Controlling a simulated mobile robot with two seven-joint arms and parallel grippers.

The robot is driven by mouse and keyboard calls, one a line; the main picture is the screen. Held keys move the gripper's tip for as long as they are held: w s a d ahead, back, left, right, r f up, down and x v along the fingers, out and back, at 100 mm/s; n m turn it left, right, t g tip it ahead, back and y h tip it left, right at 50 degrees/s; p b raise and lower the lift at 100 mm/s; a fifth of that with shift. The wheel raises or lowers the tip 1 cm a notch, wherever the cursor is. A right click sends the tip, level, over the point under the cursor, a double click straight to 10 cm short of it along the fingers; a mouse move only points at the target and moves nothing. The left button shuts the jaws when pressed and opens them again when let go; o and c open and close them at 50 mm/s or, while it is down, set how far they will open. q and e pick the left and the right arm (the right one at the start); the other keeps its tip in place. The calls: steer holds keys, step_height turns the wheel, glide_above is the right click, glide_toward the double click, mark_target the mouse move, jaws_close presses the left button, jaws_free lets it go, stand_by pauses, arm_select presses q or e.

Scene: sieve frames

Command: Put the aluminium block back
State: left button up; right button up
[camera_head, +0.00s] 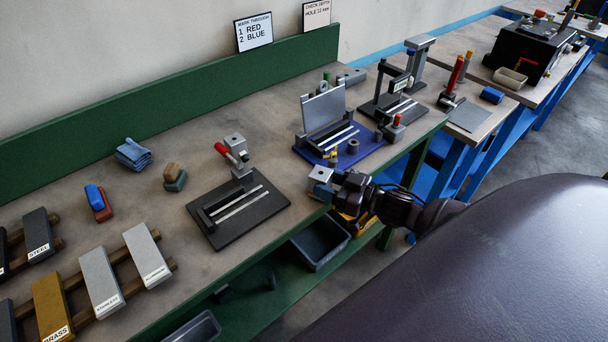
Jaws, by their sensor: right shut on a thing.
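My right gripper (338,190) comes in from the right at the front edge of the bench. It is shut on a small silver-grey block (320,176), held next to the blue fixture plate. No label shows on this block, so I cannot tell from its looks that it is aluminium. A long pale bar labelled ALUMINIUM (146,252) lies on the wooden rack (170,264) at the lower left. Beside it are bars labelled STAINLESS (100,278) and BRASS (51,305). My left gripper is not in view.
A black fixture with a red-handled clamp (240,207) stands mid-bench. The blue plate (360,154) carries a grey upright plate. A cloth (133,154) and two brushes or blocks lie behind. Dark bins (320,243) sit below the bench edge. Bare bench lies left of the black fixture.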

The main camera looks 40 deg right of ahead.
steer(key=x, duration=0.5)
steer(key=shift+w+a+r+p, duration=0.15)
steer(key=shift+w+p, duration=0.2)
steer(key=shift+p, duration=0.05)
steer(key=shift+w+a, duration=0.15)
steer(key=shift+w, duration=0.05)
steer(key=shift+s, duration=0.1)
steer(key=shift+f, duration=0.35)
steer(key=o, duration=1.2)
